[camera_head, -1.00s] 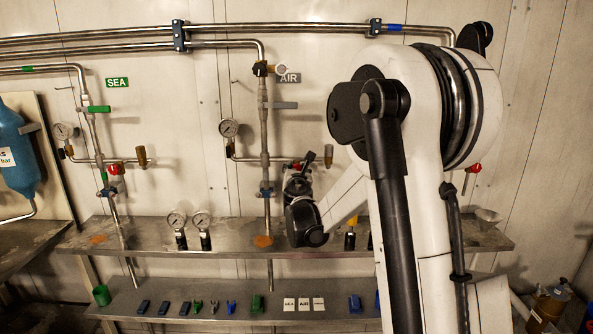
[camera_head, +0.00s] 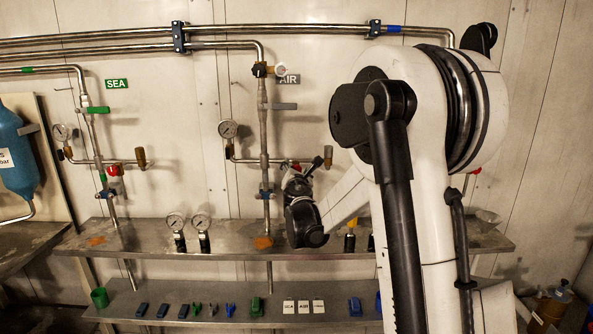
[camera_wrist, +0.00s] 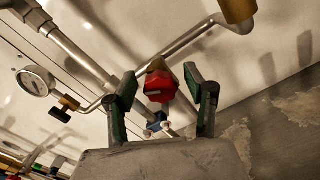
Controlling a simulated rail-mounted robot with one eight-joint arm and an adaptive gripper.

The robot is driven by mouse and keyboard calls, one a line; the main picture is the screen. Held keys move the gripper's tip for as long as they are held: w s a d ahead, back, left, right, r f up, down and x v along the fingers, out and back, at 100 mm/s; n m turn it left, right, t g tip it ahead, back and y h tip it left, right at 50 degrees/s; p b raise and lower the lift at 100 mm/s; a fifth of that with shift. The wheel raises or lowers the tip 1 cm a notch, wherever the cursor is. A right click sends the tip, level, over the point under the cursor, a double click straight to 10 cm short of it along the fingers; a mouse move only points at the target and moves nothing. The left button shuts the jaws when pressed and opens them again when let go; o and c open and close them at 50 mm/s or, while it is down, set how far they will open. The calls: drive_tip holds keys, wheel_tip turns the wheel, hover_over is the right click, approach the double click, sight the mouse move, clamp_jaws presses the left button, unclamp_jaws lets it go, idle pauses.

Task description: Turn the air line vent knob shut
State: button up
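The air line (camera_head: 264,130) runs down the wall beside the grey AIR sign (camera_head: 289,79). Its red vent knob (camera_wrist: 160,84) shows in the wrist view, between the two fingers of my gripper (camera_wrist: 163,106). The fingers have green pads and stand apart, with a visible gap on each side of the knob. How deep the knob lies between them I cannot tell. In the head view my gripper (camera_head: 311,166) is at the air line's side branch and largely hides the knob. A brass end fitting (camera_head: 328,155) shows just beyond it.
A pressure gauge (camera_head: 228,129) sits left of the air pipe, and a blue fitting (camera_wrist: 157,124) is below the knob. The SEA line has a similar red knob (camera_head: 114,170) at left. A metal shelf (camera_head: 345,241) with gauges runs underneath.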

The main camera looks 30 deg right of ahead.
drive_tip(key=v, duration=1.2)
drive_tip(key=shift+d, duration=0.1)
